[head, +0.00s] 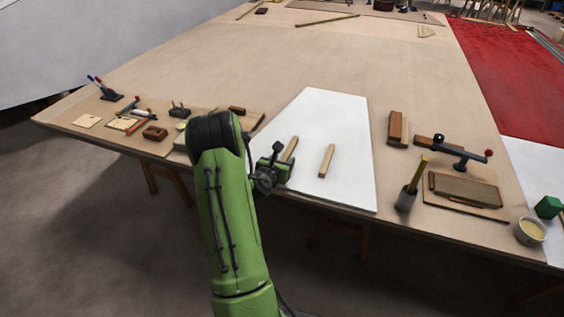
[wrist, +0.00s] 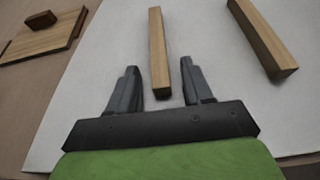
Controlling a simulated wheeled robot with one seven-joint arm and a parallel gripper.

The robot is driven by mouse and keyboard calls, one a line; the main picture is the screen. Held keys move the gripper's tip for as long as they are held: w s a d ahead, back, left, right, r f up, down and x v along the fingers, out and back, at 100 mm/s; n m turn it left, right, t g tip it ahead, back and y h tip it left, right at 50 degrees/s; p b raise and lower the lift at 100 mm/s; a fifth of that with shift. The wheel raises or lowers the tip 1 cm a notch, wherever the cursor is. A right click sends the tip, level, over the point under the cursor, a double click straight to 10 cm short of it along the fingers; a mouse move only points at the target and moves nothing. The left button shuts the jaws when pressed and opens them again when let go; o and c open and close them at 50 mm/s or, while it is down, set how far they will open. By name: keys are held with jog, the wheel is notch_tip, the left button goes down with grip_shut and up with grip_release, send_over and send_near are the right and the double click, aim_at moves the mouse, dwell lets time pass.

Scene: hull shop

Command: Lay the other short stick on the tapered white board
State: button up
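The tapered white board (head: 338,118) lies on the big table, narrow end away from me. Two short wooden sticks show over its white surface. The right stick (head: 326,160) lies on the board, clear of my gripper; it also shows at the upper right of the wrist view (wrist: 262,40). The left stick (head: 290,148) shows just beyond my gripper (head: 275,164). In the wrist view my gripper (wrist: 160,80) is open, with the near end of the left stick (wrist: 158,45) between its fingers and gaps on both sides. My gripper hides part of this stick in the head view.
Left of the board are a wooden panel with a small block (wrist: 42,19) and several hand tools. The table (head: 230,70) beyond the board is largely clear.

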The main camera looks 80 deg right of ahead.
jog(key=shift+r, duration=0.25)
jog(key=w+a+r+m+t+y, duration=0.2)
jog(key=w+a+r+m, duration=0.25)
jog(key=a, duration=0.55)
jog(key=w+a+r+m+t+y, duration=0.15)
jog(key=w+a+r+m, duration=0.3)
jog(key=a, duration=0.65)
jog(key=w+a+r+m+t+y, duration=0.25)
jog(key=w+a+m, duration=0.2)
jog(key=a, duration=0.55)
jog(key=s+a+r+m+y, duration=0.1)
jog(key=s+a+r+y, duration=0.1)
jog(key=a, duration=0.5)
jog(key=s+a+r+m+y, duration=0.1)
jog(key=s+a+r+y, duration=0.1)
jog(key=a, duration=0.5)
jog(key=s+a+r+m+y, duration=0.1)
jog(key=s+a+r+y, duration=0.2)
jog(key=a, duration=0.4)
jog(key=shift+a+t, duration=0.15)
jog(key=shift+t, duration=0.25)
jog(key=shift+m, duration=0.25)
